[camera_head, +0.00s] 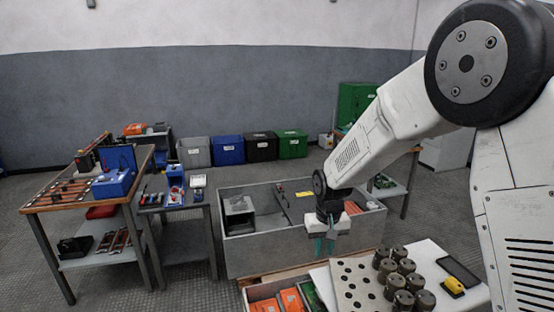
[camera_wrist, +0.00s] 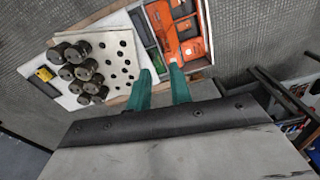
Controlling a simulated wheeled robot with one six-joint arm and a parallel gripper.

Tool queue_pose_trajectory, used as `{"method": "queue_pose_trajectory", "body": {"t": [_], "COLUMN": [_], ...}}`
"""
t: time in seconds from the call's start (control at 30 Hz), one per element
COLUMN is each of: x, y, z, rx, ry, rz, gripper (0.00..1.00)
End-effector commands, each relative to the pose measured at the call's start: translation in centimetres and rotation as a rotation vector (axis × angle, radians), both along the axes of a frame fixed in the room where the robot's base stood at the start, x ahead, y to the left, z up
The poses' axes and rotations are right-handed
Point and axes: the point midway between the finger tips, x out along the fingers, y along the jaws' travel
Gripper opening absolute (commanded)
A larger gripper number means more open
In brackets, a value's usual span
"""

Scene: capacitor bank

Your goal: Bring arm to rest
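My gripper (camera_head: 325,246) hangs at the end of my white arm with its teal fingers pointing down, in front of the grey bin in the head view. In the wrist view my gripper (camera_wrist: 160,82) shows two teal fingers standing apart with nothing between them. The white board with holes (camera_head: 356,284) lies below and to the right of the fingers in the head view; it also shows in the wrist view (camera_wrist: 122,60). Several dark capacitors (camera_head: 400,270) stand on and beside it. My arm is raised and reaches out from the right.
The large grey bin (camera_head: 270,262) stands behind my gripper. An open drawer with orange items (camera_wrist: 187,25) lies beyond the fingertips. A yellow device (camera_head: 454,285) lies on the white tabletop. A workbench (camera_head: 50,200) stands at left; coloured crates (camera_head: 228,150) line the wall.

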Motion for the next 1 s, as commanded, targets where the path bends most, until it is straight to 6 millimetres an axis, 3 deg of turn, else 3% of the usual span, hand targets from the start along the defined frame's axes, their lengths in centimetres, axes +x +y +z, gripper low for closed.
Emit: {"method": "queue_pose_trajectory", "body": {"t": [0.03,0.2,0.5,0.63,0.8,1.0], "x": [-1.2,-6.3,-17.4,-22.7,-29.3,-34.4], "y": [-1.1,-4.4,-9.4,-11.0,-12.6,-13.4], "z": [2.7,9.4,17.4,19.2,20.1,19.8], "rx": [0.002,0.003,0.003,0.002,0.000,-0.002], "ry": [-0.012,-0.023,-0.042,-0.051,-0.060,-0.065], "rz": [-0.009,-0.034,-0.079,-0.099,-0.122,-0.141], "gripper": [0.21,0.21,0.21,0.21,0.21,0.21]}}
